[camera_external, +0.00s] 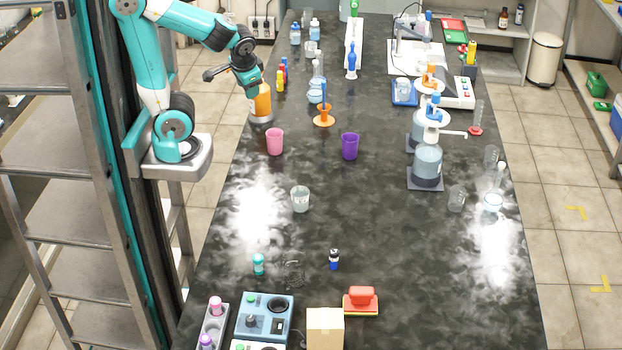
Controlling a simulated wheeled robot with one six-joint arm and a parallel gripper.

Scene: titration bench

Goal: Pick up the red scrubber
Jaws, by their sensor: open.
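The red scrubber (361,299) sits on the dark bench near its front edge, right of a tan box, on what looks like a yellow-edged base. My gripper (250,86) is at the upper left, far from the scrubber, over the bench's left edge. It is open and overlaps the top of an orange bottle in the picture. Its fingertips are small and partly lost against the bottle. I cannot tell whether it touches the bottle.
The tan box (325,328) stands just left of the scrubber. A blue device (264,316) is farther left. A small blue-and-white bottle (334,260) stands behind. Pink (275,141) and purple (350,146) cups stand mid-bench. The bench right of the scrubber is clear.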

